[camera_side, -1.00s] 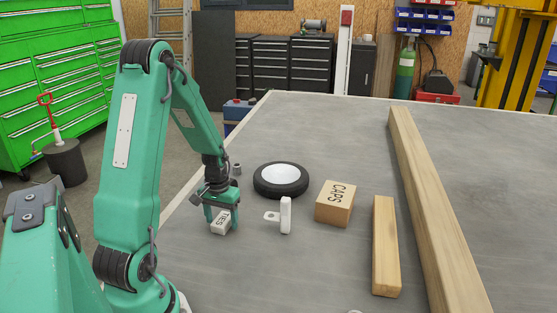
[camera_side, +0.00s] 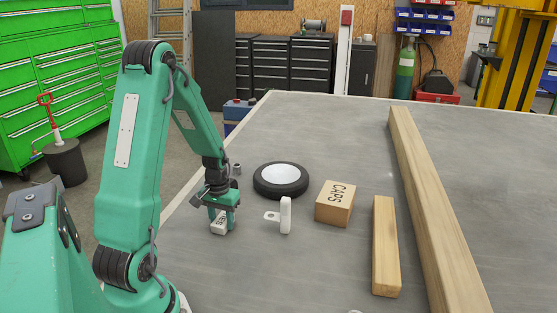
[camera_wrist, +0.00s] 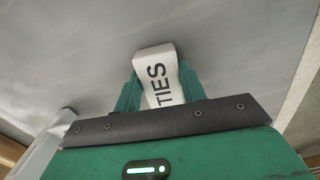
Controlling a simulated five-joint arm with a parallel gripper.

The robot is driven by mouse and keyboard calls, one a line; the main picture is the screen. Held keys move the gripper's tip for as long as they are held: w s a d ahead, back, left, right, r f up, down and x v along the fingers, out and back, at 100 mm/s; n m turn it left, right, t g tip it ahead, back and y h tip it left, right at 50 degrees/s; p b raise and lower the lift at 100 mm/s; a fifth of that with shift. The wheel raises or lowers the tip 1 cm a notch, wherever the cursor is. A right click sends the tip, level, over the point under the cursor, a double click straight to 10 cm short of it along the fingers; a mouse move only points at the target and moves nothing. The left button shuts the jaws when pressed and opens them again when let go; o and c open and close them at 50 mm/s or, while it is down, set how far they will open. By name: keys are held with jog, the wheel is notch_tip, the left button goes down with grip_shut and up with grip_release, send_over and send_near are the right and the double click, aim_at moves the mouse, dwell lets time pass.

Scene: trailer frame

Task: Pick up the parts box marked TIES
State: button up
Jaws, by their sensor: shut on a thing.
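The white parts box marked TIES (camera_side: 220,224) stands at the left of the grey table in the side view. It also shows in the wrist view (camera_wrist: 157,70), with its lettering facing the camera. My gripper (camera_side: 222,218) is over the box, with a finger on either side of it. In the wrist view my gripper (camera_wrist: 160,95) is shut on the box. The lower part of the box is hidden by the gripper in the wrist view. I cannot tell whether the box is clear of the table.
A white bracket (camera_side: 285,215) stands just right of the gripper. A black-tyred wheel (camera_side: 281,180) lies behind it. A box marked CAPS (camera_side: 335,203), a short wood block (camera_side: 385,246) and a long beam (camera_side: 432,205) lie further right. A small grey cylinder (camera_side: 237,169) stands behind the gripper.

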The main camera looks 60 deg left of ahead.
aim_at(223, 221)
jog(key=shift+r, duration=0.1)
jog(key=shift+r, duration=0.7)
jog(key=r, duration=0.3)
jog(key=shift+w+d, duration=0.1)
jog(key=shift+d, duration=0.1)
jog(key=w+d+r, duration=0.2)
jog(key=d+r, duration=0.4)
jog(key=d, duration=0.5)
jog(key=shift+r, duration=0.2)
